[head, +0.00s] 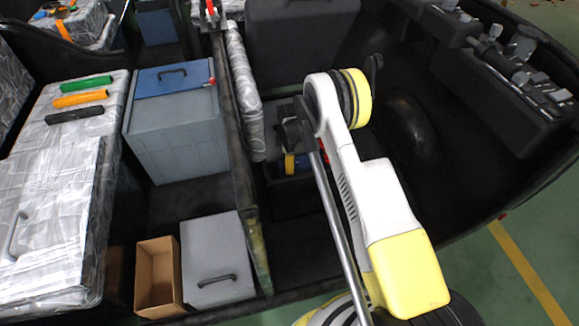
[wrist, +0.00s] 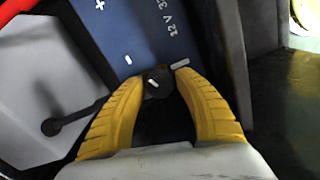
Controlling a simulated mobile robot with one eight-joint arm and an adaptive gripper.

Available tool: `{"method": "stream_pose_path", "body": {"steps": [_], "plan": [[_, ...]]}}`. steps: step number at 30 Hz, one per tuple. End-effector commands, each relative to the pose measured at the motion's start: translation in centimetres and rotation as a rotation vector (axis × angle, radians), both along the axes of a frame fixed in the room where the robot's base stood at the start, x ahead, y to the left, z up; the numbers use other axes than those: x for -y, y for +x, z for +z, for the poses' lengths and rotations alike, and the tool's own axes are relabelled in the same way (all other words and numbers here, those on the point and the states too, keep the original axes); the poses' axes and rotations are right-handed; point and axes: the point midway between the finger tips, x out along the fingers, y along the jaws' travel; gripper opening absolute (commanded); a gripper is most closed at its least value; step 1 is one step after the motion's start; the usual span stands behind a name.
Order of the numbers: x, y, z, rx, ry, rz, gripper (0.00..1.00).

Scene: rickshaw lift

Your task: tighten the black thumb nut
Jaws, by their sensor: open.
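The black thumb nut (wrist: 158,84) shows in the wrist view as a small dark knob with a pale mark on it. It sits at the near edge of a blue battery (wrist: 130,38) printed with "12 V" and a plus sign. My gripper (wrist: 161,78) is open, with one yellow finger on each side of the nut at the tips. I cannot tell whether either finger touches it. In the head view, a bit of yellow finger (head: 289,165) shows beside the blue battery (head: 305,163), and my arm hides the nut.
In the wrist view, a pale panel with a black rod (wrist: 72,117) lies left, a red cable (wrist: 20,8) top left, and a dark wall (wrist: 250,45) right. In the head view, a dark rail (head: 240,170) and grey bin (head: 175,130) stand left of my arm.

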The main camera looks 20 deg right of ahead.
Motion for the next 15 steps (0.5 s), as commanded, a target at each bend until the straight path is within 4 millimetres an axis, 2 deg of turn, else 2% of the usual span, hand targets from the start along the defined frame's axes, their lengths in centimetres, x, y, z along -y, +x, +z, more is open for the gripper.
{"method": "stream_pose_path", "body": {"steps": [7, 8, 9, 11, 15], "plan": [[0.00, 0.00, -0.02, 0.000, 0.000, 0.000, 0.39], [0.00, 0.00, -0.02, 0.000, 0.000, 0.000, 0.32], [0.00, 0.00, -0.02, 0.000, 0.000, 0.000, 0.19], [0.00, 0.00, -0.02, 0.000, 0.000, 0.000, 0.01], [0.00, 0.00, -0.02, 0.000, 0.000, -0.001, 0.00]]}}
